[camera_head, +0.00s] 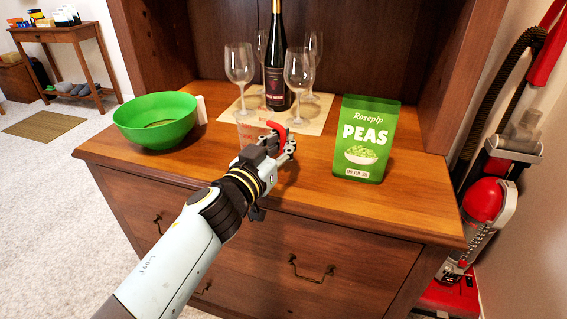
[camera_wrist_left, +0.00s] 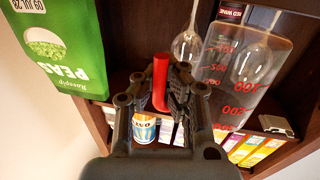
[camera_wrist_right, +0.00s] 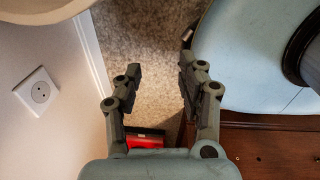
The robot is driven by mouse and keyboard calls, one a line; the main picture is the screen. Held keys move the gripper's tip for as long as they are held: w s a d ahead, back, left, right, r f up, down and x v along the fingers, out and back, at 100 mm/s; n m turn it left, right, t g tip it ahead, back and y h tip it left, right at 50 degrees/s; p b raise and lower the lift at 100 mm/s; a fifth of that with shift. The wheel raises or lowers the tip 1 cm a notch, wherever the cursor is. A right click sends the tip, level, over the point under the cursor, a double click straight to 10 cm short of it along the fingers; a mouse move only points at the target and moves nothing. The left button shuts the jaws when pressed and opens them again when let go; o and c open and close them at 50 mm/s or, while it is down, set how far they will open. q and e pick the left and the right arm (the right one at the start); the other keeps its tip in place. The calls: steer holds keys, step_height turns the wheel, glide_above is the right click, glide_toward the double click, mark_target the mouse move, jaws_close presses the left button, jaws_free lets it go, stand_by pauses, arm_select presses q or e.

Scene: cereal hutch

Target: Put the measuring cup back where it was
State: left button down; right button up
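The measuring cup (camera_head: 246,132) is clear, with red markings and a red handle (camera_head: 275,129). It is at the front of the hutch top, partly hidden behind my left gripper (camera_head: 284,143). I cannot tell whether its base touches the wood. In the left wrist view the clear cup (camera_wrist_left: 245,75) is close, with its red handle (camera_wrist_left: 160,82) between the fingers of my left gripper (camera_wrist_left: 160,85), which looks closed on it. My right gripper (camera_wrist_right: 160,72) is open and empty in the right wrist view, above the floor; it is not in the head view.
A green bowl (camera_head: 155,128) stands left and a green peas bag (camera_head: 365,140) right. Several wine glasses (camera_head: 299,72) and a dark bottle (camera_head: 276,65) stand on a beige mat (camera_head: 313,115) behind. A red vacuum (camera_head: 484,202) stands right of the hutch. Bare wood (camera_head: 320,190) shows in front.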

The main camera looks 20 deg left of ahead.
arm_select(q)
step_height(320, 180, down, 2)
steer(key=shift+f+b, duration=0.15)
steer(key=shift+b, duration=0.4)
steer(key=shift+f, duration=0.25)
steer(key=shift+r, duration=0.2)
steer(key=c, duration=2)
jaws_free()
steer(key=shift+f, duration=0.2)
steer(key=o, duration=0.5)
arm_select(e)
steer(key=shift+w+f, duration=0.2)
steer(key=shift+f, duration=0.4)
steer(key=shift+w+f, duration=0.15)
steer(key=shift+f, duration=0.4)
